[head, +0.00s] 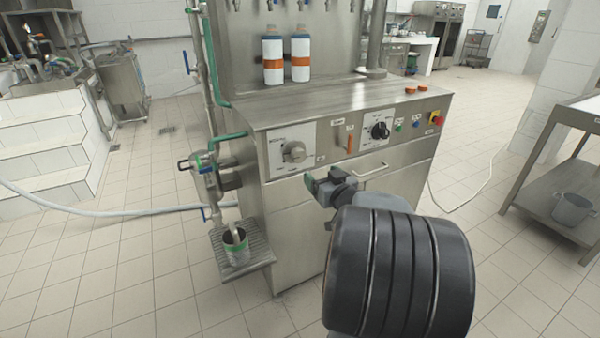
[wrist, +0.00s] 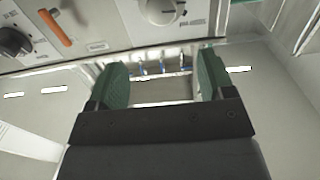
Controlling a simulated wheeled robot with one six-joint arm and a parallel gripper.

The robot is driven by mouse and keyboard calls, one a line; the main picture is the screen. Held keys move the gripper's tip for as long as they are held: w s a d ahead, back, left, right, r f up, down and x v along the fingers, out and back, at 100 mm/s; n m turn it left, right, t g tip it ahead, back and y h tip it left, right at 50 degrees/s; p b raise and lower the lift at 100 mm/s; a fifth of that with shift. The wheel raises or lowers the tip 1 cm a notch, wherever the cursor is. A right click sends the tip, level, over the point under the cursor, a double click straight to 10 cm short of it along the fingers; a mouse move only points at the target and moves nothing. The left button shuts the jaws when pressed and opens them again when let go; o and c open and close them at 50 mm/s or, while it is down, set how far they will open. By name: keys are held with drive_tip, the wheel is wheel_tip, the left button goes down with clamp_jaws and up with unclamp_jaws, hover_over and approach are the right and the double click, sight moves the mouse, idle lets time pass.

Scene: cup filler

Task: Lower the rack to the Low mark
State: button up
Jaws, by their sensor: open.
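No part is clearly labelled as the rack. A grated metal shelf (head: 262,250) on the machine's left side bears a metal cup with a green band (head: 236,253); no Low mark is readable. The front panel has a round grey knob (head: 294,151), an orange lever (head: 349,143) and a black dial (head: 380,131). My gripper (head: 314,182) is in front of the panel, just below the grey knob. In the wrist view my gripper (wrist: 162,78) has its green fingers apart with nothing between them. The grey knob (wrist: 163,8) and the orange lever (wrist: 54,28) show at the top there.
A bar handle (head: 371,170) sits on the cabinet front below the panel. Two bottles with orange bands (head: 286,60) stand on the machine top. A vertical pipe with valves (head: 205,110) runs along its left side.

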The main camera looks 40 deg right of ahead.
sight(300, 156)
drive_tip(key=w+b, duration=0.1)
drive_tip(key=w, duration=0.3)
drive_tip(key=w+d+b, duration=0.1)
drive_tip(key=w, duration=0.4)
drive_tip(key=w+d+b, duration=0.1)
drive_tip(key=w, duration=0.3)
drive_tip(key=shift+w+f, duration=0.15)
drive_tip(key=shift+f, duration=0.15)
drive_tip(key=c, duration=0.9)
drive_tip(key=shift+n, duration=0.4)
